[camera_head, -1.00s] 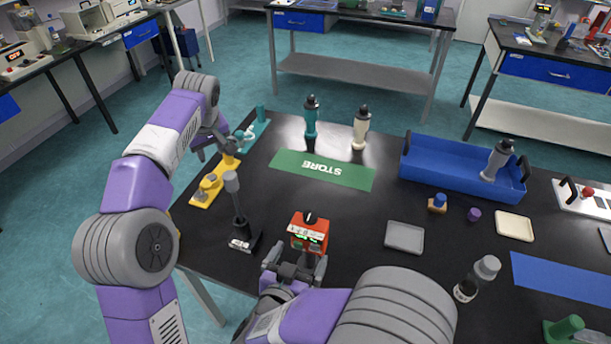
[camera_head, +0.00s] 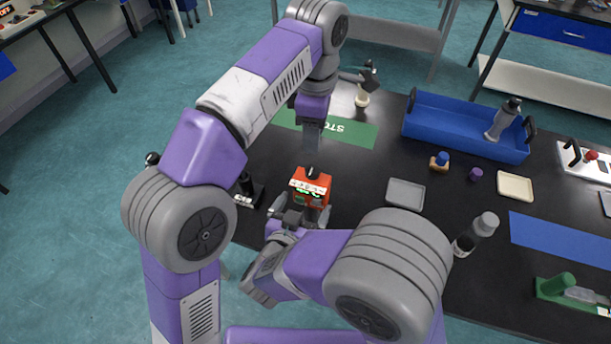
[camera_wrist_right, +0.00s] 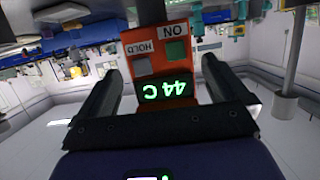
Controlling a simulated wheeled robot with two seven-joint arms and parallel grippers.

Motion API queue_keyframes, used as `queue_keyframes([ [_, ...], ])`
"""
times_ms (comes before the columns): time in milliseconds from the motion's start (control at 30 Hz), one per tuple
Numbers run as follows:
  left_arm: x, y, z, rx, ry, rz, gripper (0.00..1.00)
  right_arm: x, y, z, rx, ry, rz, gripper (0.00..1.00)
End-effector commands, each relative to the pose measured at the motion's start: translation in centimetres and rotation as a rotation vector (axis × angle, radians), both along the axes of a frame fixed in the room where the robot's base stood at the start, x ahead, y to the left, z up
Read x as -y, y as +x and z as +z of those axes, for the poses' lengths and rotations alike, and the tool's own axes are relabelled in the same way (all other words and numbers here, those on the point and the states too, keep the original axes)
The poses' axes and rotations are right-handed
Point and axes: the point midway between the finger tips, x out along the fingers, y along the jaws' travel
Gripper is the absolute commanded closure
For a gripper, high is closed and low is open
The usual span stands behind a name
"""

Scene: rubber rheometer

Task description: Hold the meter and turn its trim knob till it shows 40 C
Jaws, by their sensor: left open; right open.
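The meter (camera_head: 312,191) is an orange-red box with a dark trim knob (camera_head: 312,172) on top, standing upright on the black table's near left part. In the right wrist view the meter (camera_wrist_right: 160,50) appears upside down, and its green display (camera_wrist_right: 168,89) reads 44 C. My right gripper (camera_head: 303,208) is open, with one finger on each side of the meter; the wrist view (camera_wrist_right: 160,90) shows gaps beside it. My left gripper (camera_head: 312,146) hangs pointing down above the knob, seemingly apart from it. Its fingertips are small and hard to make out.
A black stand (camera_head: 248,190) is just left of the meter, partly behind my left arm. A grey tray (camera_head: 405,194) lies to the right. The green STORE mat (camera_head: 355,134) lies behind, partly hidden.

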Motion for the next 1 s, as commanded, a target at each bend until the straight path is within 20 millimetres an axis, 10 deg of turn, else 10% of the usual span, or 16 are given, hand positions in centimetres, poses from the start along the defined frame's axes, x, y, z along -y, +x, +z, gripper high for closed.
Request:
queue_keyframes([
  [333, 0.0, 0.1, 0.0, 0.001, 0.001, -0.002, 0.57, 1.6, 4.5, -1.5, -0.002, -0.001, -0.003, 0.00],
  [733, -0.1, 0.1, 0.0, 0.001, 0.001, -0.002, 0.57, 1.8, 5.4, -1.8, -0.001, -0.001, -0.001, 0.00],
  [1000, -0.1, 0.1, 0.0, 0.001, 0.001, -0.002, 0.57, 1.8, 5.4, -1.8, -0.001, -0.001, -0.001, 0.38],
])
